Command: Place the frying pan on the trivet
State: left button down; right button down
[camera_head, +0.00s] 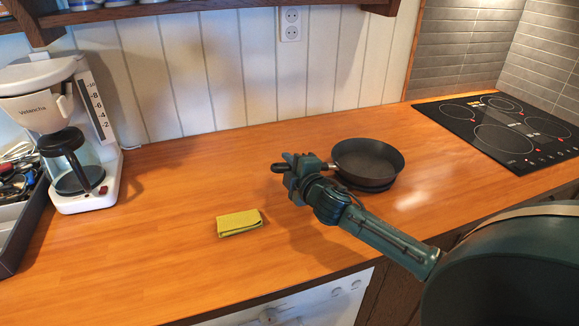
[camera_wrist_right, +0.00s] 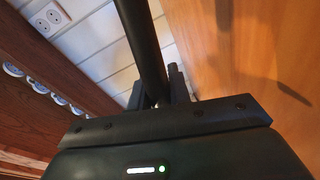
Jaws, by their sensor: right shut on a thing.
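The dark frying pan (camera_head: 372,158) is on the right half of the wooden counter, level, with its handle pointing left. My right gripper (camera_head: 298,170) is shut on the handle, whose end sticks out left of the jaws. In the right wrist view the dark handle (camera_wrist_right: 143,45) runs between the fingers (camera_wrist_right: 157,95). A dark round edge, apparently the trivet (camera_head: 372,187), shows just below the pan; most of it is hidden. I cannot tell whether the pan touches it. My left gripper is not in view.
A yellow folded cloth (camera_head: 240,223) lies front of centre. A coffee maker (camera_head: 85,190) and a utensil tray (camera_head: 22,225) stand at the left. A black cooktop (camera_head: 505,130) is at the back right.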

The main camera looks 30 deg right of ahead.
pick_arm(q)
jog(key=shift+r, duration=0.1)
pick_arm(e)
jog(key=c, duration=1.8)
grip_release()
jog(key=shift+f, duration=0.1)
jog(key=o, duration=0.5)
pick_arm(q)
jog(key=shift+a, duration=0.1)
pick_arm(e)
jog(key=s, duration=0.4)
jog(key=s+a+r, duration=0.1)
jog(key=s, duration=0.3)
jog(key=s+b, duration=0.1)
jog(key=s, duration=0.3)
jog(key=shift+a+r, duration=0.2)
jog(key=shift+r, duration=0.1)
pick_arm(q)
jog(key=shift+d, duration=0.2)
